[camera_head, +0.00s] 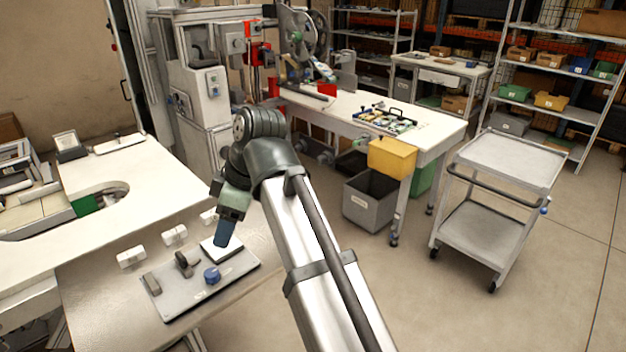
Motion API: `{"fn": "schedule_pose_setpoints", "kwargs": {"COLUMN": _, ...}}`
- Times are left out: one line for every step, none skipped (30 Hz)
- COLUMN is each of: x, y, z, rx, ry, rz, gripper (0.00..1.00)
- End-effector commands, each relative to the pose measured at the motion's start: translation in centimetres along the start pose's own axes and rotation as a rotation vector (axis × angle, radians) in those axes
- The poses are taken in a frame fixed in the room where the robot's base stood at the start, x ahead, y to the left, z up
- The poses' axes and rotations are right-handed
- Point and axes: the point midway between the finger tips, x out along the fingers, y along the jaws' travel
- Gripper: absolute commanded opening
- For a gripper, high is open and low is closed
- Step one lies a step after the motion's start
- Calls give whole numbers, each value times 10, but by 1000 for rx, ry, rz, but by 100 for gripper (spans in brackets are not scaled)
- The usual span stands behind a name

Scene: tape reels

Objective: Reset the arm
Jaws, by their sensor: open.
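My arm reaches up from the bottom of the head view and bends down to the left at its wrist. My gripper (224,236) points down over a grey plate (185,306) on the front table. Its blue tip stands in front of a white block or pad at the plate's back edge; whether it touches the pad I cannot tell. The finger gap is too small to make out, and I see nothing held.
The plate carries a blue knob (212,275) and a dark upright part (184,265). White blocks (131,258) line the table behind it. A white workbench (350,106), a yellow bin (391,158) and a grey cart (511,160) stand to the right.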

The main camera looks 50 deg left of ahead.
Motion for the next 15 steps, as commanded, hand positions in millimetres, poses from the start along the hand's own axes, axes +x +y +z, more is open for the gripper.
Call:
{"fn": "schedule_pose_setpoints", "kwargs": {"x": 0, "y": 0, "z": 0, "rx": 0, "ry": 0, "rz": 0, "gripper": 59}}
{"fn": "schedule_pose_setpoints", "kwargs": {"x": 0, "y": 0, "z": 0, "rx": 0, "ry": 0, "rz": 0, "gripper": 59}}
{"fn": "schedule_pose_setpoints", "kwargs": {"x": 0, "y": 0, "z": 0, "rx": 0, "ry": 0, "rz": 0, "gripper": 59}}
{"fn": "schedule_pose_setpoints", "kwargs": {"x": 0, "y": 0, "z": 0, "rx": 1, "ry": 0, "rz": 0, "gripper": 59}}
{"fn": "schedule_pose_setpoints", "kwargs": {"x": 1, "y": 1, "z": 2, "rx": 4, "ry": -1, "rz": 1, "gripper": 59}}
{"fn": "schedule_pose_setpoints", "kwargs": {"x": 2, "y": 2, "z": 5, "rx": 11, "ry": -2, "rz": 2, "gripper": 59}}
{"fn": "schedule_pose_setpoints", "kwargs": {"x": 3, "y": 4, "z": 8, "rx": 21, "ry": -3, "rz": 4, "gripper": 59}}
{"fn": "schedule_pose_setpoints", "kwargs": {"x": 4, "y": 6, "z": 14, "rx": 34, "ry": -5, "rz": 6, "gripper": 59}}
{"fn": "schedule_pose_setpoints", "kwargs": {"x": 6, "y": 11, "z": 23, "rx": 58, "ry": -8, "rz": 12, "gripper": 59}}
{"fn": "schedule_pose_setpoints", "kwargs": {"x": 9, "y": 15, "z": 32, "rx": 81, "ry": -10, "rz": 16, "gripper": 59}}
{"fn": "schedule_pose_setpoints", "kwargs": {"x": 12, "y": 20, "z": 43, "rx": 108, "ry": -14, "rz": 22, "gripper": 59}}
{"fn": "schedule_pose_setpoints", "kwargs": {"x": 16, "y": 27, "z": 59, "rx": 148, "ry": -19, "rz": 30, "gripper": 59}}
{"fn": "schedule_pose_setpoints", "kwargs": {"x": 19, "y": 32, "z": 72, "rx": 183, "ry": -23, "rz": 36, "gripper": 59}}
{"fn": "schedule_pose_setpoints", "kwargs": {"x": 23, "y": 37, "z": 86, "rx": 218, "ry": -27, "rz": 43, "gripper": 59}}
{"fn": "schedule_pose_setpoints", "kwargs": {"x": 27, "y": 44, "z": 106, "rx": 268, "ry": -32, "rz": 54, "gripper": 59}}
